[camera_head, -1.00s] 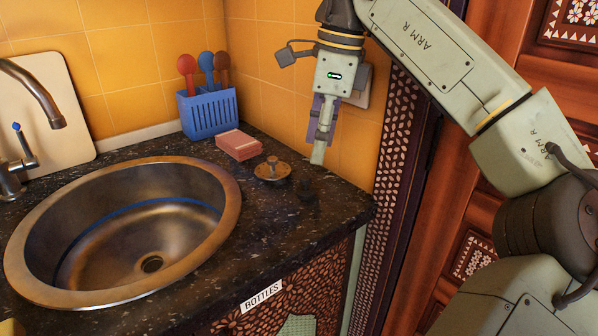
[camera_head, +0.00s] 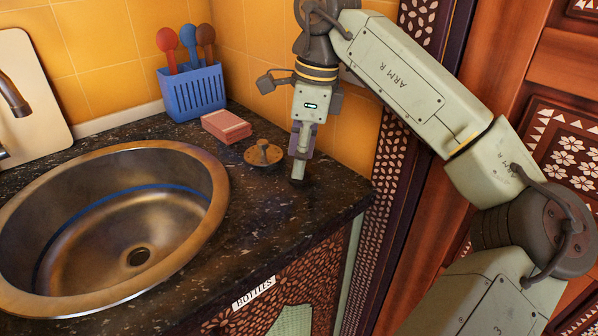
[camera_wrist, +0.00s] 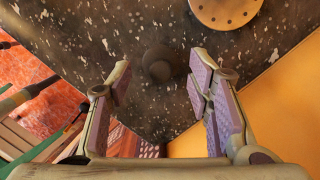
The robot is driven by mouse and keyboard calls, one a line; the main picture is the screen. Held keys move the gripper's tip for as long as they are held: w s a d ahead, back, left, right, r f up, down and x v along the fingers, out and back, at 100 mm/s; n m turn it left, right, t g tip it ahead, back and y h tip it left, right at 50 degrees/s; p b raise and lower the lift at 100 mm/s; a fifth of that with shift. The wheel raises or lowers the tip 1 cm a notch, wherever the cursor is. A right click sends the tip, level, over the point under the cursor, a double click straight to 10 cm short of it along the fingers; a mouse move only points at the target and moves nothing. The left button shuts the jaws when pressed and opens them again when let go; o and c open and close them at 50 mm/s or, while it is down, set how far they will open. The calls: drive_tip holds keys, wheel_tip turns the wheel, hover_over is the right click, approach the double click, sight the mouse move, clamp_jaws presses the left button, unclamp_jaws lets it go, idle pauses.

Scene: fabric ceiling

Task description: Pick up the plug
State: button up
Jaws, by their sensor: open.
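A small dark round thing, which looks like the plug (camera_wrist: 158,62), stands on the dark speckled counter. In the head view the plug (camera_head: 298,182) is mostly hidden behind and under my fingers. My gripper (camera_head: 299,168) points down just above it. In the wrist view my gripper (camera_wrist: 160,78) is open, with one finger on each side of the plug and a gap to both. Whether the fingertips reach down to the plug's height I cannot tell.
A brass disc with a knob (camera_head: 263,153) lies just left of my gripper. Pink sponges (camera_head: 227,126), a blue utensil basket (camera_head: 193,92) and the sink (camera_head: 216,195) lie further left. The tiled wall (camera_head: 350,140) is close behind. The counter's front edge is near.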

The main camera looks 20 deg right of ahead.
wheel_tip(320, 180, down, 2)
drive_tip(key=shift+w+a, duration=0.1)
drive_tip(key=shift+a, duration=0.05)
clamp_jaws()
idle(0.5)
drive_tip(key=shift+r, duration=0.1)
